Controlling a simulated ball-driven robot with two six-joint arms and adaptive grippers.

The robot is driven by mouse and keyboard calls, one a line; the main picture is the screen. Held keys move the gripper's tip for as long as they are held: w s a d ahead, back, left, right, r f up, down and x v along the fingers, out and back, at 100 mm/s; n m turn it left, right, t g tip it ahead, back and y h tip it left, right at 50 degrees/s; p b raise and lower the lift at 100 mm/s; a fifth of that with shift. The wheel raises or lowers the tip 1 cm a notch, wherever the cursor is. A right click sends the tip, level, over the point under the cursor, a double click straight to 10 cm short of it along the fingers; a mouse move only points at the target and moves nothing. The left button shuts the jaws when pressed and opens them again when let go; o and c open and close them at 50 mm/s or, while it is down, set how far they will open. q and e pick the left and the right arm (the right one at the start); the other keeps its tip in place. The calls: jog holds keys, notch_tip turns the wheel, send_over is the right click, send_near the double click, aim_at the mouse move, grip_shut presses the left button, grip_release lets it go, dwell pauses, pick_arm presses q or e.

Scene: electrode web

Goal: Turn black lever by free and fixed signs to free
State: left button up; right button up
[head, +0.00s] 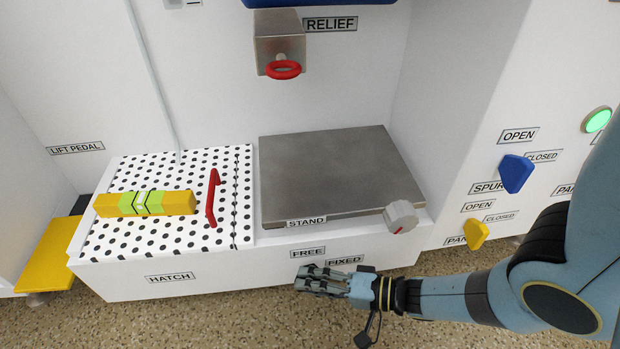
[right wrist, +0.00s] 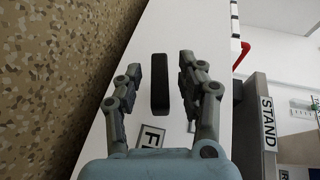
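The black lever (right wrist: 160,85) is a dark bar on the white front panel in the right wrist view. It lies between the two fingers of my right gripper (right wrist: 160,66), which are open with a gap on each side. In the head view my right gripper (head: 308,279) is just below the FREE sign (head: 307,252) and the FIXED sign (head: 344,260), and the lever is hidden behind it. A partly covered sign starting with F (right wrist: 152,137) shows near my palm. My left gripper is not in view.
A grey metal stand plate (head: 335,175) and a grey knob (head: 400,216) are above the signs. To the left is a dotted hatch (head: 110,240) with a red handle (head: 212,198) and a yellow-green block (head: 145,203). Blue (head: 515,173) and yellow (head: 476,234) handles are at right.

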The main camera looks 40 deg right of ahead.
jog(key=shift+w+a, duration=0.15)
jog(key=shift+w, duration=0.05)
grip_shut()
dwell(0.3)
